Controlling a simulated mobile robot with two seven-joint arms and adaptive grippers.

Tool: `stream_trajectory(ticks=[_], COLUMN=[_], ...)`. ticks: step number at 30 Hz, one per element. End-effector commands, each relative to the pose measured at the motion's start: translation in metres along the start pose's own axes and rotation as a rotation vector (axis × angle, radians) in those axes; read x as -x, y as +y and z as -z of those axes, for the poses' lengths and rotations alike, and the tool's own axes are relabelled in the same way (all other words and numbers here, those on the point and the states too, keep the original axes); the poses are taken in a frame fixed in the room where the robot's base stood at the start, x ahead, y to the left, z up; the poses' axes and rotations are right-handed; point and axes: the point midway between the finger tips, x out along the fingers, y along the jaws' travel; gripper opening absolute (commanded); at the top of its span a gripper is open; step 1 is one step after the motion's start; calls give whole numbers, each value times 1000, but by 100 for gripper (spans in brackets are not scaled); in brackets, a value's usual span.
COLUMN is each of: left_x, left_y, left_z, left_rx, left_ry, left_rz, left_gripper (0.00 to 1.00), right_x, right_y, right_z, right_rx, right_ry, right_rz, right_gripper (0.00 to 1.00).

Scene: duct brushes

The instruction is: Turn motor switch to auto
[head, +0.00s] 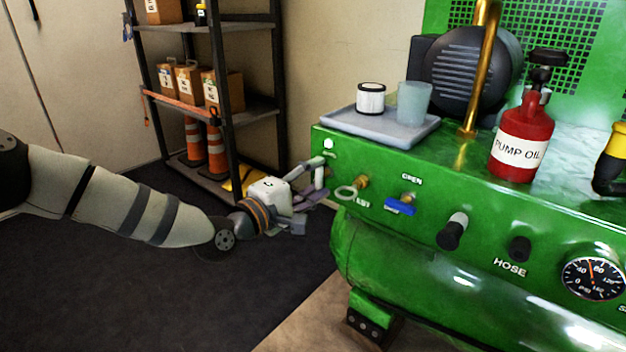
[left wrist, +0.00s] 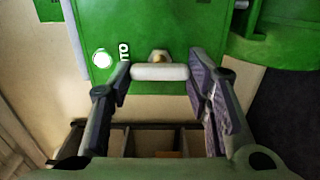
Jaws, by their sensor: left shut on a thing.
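The green compressor (head: 480,240) fills the right of the head view. The motor switch is a pale bar-shaped handle (left wrist: 160,72) on a brass stem on its green panel in the left wrist view; it also shows at the panel's left end in the head view (head: 319,178). A label ending in "TO" (left wrist: 124,55) sits left of the handle, beside a round white light (left wrist: 102,60). My left gripper (left wrist: 160,82) has one finger at each end of the handle and is shut on it. My right gripper is not in view.
Right of the switch are a ring pull (head: 346,192), a blue valve handle (head: 400,208) and a black knob (head: 452,232). A tray (head: 395,132) with a filter and cup, and a red pump oil bottle (head: 522,135), stand on top. A shelf (head: 215,110) stands behind my arm.

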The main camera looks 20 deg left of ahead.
Motion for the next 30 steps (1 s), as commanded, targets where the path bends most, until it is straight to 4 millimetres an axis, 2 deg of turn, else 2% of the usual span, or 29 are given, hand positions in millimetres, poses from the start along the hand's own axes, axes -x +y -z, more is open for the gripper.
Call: stream_trajectory(ticks=[5, 6, 8, 9, 17, 20, 30], left_x=[0, 0, 0, 0, 0, 10, 96], left_y=[0, 0, 0, 0, 0, 0, 0], left_z=[-1, -1, -1, -1, 0, 1, 1], left_rx=[2, 2, 2, 2, 0, 1, 5], left_ry=[-1, -1, -1, -1, 0, 0, 3], left_rz=[2, 2, 1, 1, 0, 1, 0], left_gripper=[17, 49, 63, 65, 65, 65, 65], right_x=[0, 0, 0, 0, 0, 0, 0], right_y=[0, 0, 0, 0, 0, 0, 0], right_z=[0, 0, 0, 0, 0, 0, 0], right_rx=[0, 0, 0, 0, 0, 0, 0], right_ry=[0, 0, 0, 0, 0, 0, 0], right_rz=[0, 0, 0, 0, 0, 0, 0], right_gripper=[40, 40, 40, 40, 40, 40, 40])
